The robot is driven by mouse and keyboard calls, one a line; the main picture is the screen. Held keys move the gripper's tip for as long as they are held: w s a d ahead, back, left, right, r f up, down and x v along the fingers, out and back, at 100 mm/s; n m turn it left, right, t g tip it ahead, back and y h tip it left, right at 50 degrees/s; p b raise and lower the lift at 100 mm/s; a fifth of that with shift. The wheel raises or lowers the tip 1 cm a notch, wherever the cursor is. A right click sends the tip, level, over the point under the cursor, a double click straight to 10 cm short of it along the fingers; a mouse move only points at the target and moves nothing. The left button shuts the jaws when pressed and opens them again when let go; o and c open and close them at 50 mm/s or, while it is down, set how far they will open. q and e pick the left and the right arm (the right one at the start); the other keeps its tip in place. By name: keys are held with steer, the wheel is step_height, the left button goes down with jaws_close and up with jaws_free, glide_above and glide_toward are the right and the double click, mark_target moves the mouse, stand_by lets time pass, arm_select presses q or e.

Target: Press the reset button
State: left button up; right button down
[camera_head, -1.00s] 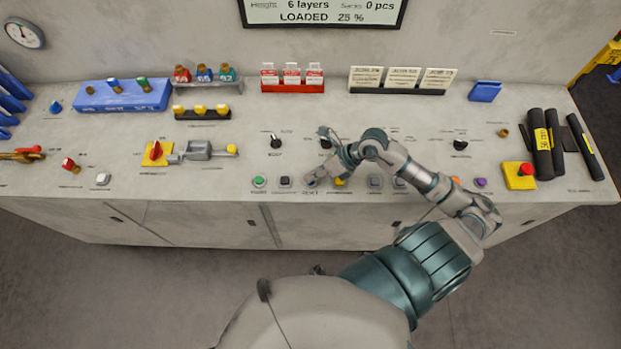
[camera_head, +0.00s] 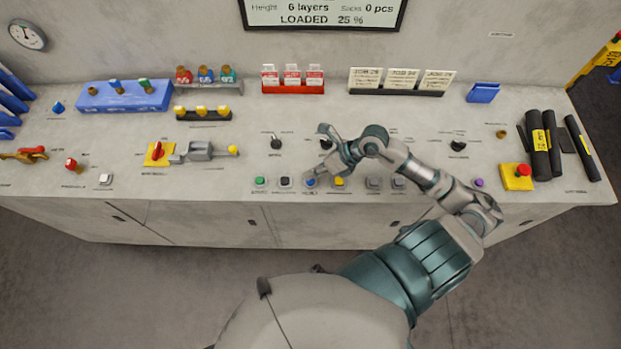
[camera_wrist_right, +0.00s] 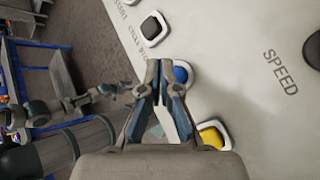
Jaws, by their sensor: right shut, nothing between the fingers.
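A blue button (camera_head: 310,183) sits in the front row of the grey console, third from the left of that row. Its label is too small to read, so I cannot confirm that it is the reset button. My right gripper (camera_head: 317,174) is shut and empty, with its fingertips just by the blue button. In the right wrist view, the shut fingertips (camera_wrist_right: 159,66) partly overlap the blue button (camera_wrist_right: 182,73); I cannot tell whether they touch it.
A green button (camera_head: 260,182) and a black button (camera_head: 285,182) lie left of the blue one, a yellow button (camera_head: 339,182) right of it. Black knobs (camera_head: 276,143) stand behind. A red emergency button (camera_head: 523,170) on a yellow box is at the right.

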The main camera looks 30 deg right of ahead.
steer(key=shift+r+p, duration=1.7)
steer(key=shift+r, duration=0.85)
steer(key=shift+f, duration=0.1)
